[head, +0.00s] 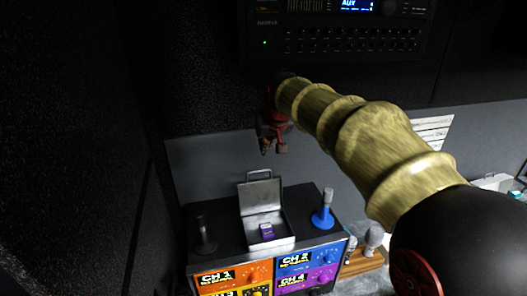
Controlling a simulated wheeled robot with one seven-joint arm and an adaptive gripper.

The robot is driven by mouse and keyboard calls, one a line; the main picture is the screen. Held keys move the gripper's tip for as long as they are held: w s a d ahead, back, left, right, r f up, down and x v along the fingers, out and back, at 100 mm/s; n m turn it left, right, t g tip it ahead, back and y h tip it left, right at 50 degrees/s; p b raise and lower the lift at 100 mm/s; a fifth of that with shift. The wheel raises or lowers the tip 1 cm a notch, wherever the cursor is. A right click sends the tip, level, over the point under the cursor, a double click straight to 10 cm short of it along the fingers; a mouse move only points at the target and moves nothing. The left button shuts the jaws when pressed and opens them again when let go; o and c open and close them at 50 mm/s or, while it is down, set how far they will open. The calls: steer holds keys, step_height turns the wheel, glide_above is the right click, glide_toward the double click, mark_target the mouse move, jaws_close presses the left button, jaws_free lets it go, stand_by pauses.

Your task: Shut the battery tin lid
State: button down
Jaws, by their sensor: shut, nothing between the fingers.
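The battery tin (266,230) is a metal box on top of a dark unit with coloured channel panels. Its lid (260,192) stands up, open, at the far side. A small purple item (266,231) lies inside the tin. My gripper (273,148) is shut and empty, above and behind the raised lid in the picture, apart from it. My own yellow-banded arm reaches in from the right.
A blue microphone (323,211) stands right of the tin and a black one (203,236) stands left of it. The dark channel unit (228,256) bears them all. A rack panel (345,40) is above. Grey objects on a wooden stand (362,262) are at lower right.

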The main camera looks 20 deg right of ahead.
steer(key=shift+w+r, duration=0.25)
steer(key=shift+r, duration=0.1)
step_height(320, 180, down, 8)
steer(key=w+p, duration=0.1)
steer(key=p, duration=0.1)
steer(key=shift+w+r, duration=0.15)
steer(key=shift+w, duration=0.2)
steer(key=shift+s+r, duration=0.1)
steer(key=shift+b, duration=0.35)
